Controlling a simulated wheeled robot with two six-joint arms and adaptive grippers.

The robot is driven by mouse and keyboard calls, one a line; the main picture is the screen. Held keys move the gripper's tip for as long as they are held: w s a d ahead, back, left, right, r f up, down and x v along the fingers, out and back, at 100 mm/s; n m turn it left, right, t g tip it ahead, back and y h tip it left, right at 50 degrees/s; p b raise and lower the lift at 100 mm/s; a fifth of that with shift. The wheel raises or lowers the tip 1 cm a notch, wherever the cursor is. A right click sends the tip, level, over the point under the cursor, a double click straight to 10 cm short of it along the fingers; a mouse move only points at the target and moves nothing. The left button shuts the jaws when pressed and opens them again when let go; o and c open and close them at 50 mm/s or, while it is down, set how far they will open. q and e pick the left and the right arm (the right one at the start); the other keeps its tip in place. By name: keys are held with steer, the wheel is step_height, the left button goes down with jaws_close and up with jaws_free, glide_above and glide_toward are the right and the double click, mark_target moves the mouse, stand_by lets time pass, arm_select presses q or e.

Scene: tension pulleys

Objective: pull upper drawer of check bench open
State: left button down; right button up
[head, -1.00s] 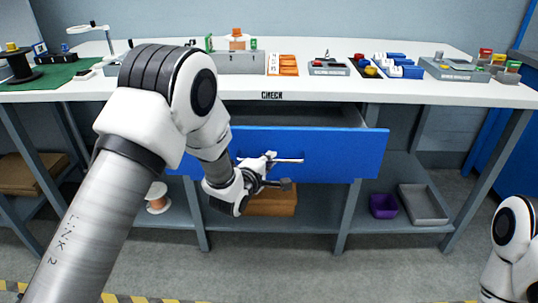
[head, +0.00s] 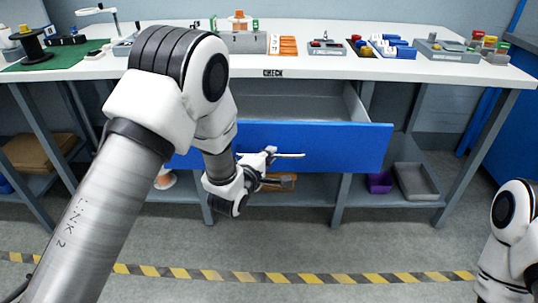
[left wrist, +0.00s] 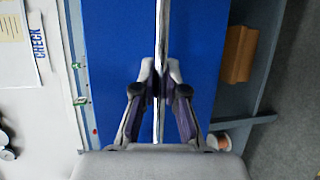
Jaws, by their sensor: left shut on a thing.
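The check bench (head: 272,73) has a white top with a "CHECK" label on its front edge. Its blue-fronted upper drawer (head: 340,148) stands open, with part of its grey inside showing. My left gripper (head: 272,154) is shut on the drawer's bar handle (head: 290,155). In the left wrist view, the fingers (left wrist: 160,75) close around the silver handle (left wrist: 162,30) in front of the blue drawer front (left wrist: 205,60). My right gripper is out of view; only part of my right arm shows at the right edge.
Several small parts and trays stand on the bench top, including an orange tray (head: 288,46). Below, a purple bin (head: 379,183) and a grey tray (head: 416,182) sit on the lower shelf. The floor in front is clear, with a yellow-black stripe (head: 300,278).

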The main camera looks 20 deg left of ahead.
arm_select(q)
steer(key=c, duration=1.2)
jaws_free()
steer(key=v, duration=1.2)
steer(key=shift+f, duration=0.1)
